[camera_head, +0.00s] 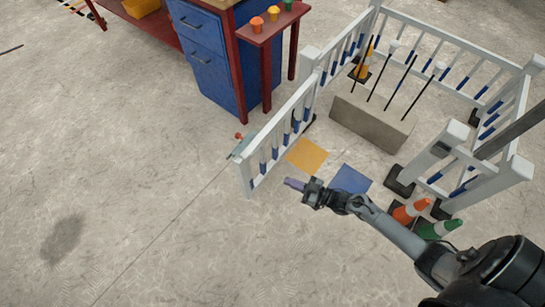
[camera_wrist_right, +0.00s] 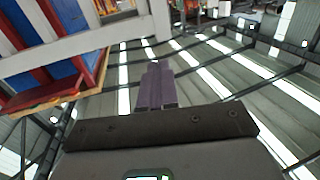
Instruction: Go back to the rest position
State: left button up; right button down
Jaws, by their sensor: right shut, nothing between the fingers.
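My right arm comes in from the lower right in the head view. Its right gripper (camera_head: 294,184) is shut and empty, with purple fingers pointing left over the floor, near the white fence. In the right wrist view the purple fingers (camera_wrist_right: 154,86) are closed together in front of the dark gripper body. My left gripper is in neither view.
A white fence (camera_head: 285,118) encloses a concrete block (camera_head: 370,122) with upright rods. Orange (camera_head: 307,156) and blue (camera_head: 350,180) floor squares, and orange (camera_head: 411,210) and green (camera_head: 440,229) cones, are near my arm. A blue cabinet (camera_head: 207,65) stands behind. The left floor is mostly clear.

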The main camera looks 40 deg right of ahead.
jog(key=s+a+r+g+h+p, duration=0.1)
jog(key=a+r+p, duration=0.4)
jog(key=r, duration=0.4)
jog(key=s+a+r+m+g+h+p, duration=0.1)
jog(key=s+a+r+p, duration=0.15)
jog(key=r+p, duration=0.5)
jog(key=s+a+r+g+h+p, duration=0.1)
jog(key=a+r+h+p, duration=0.1)
jog(key=a+r+p, duration=0.6)
jog(key=s+d+r+m+g+h, duration=0.1)
jog(key=s+d+r+g+h, duration=0.15)
jog(key=r, duration=0.25)
jog(key=s+d+r+m+g+h, duration=0.1)
jog(key=d+r, duration=0.2)
jog(key=r, duration=0.2)
jog(key=s+d+m+g+h, duration=0.1)
jog(key=s+d+g, duration=0.2)
jog(key=s+g, duration=0.35)
notch_tip(320, 180, up, 38)
jog(key=s+t+p, duration=0.1)
jog(key=p, duration=3.6)
jog(key=shift+s+a+p, duration=0.15)
jog(key=shift+s+p, duration=0.2)
jog(key=shift+p, duration=0.05)
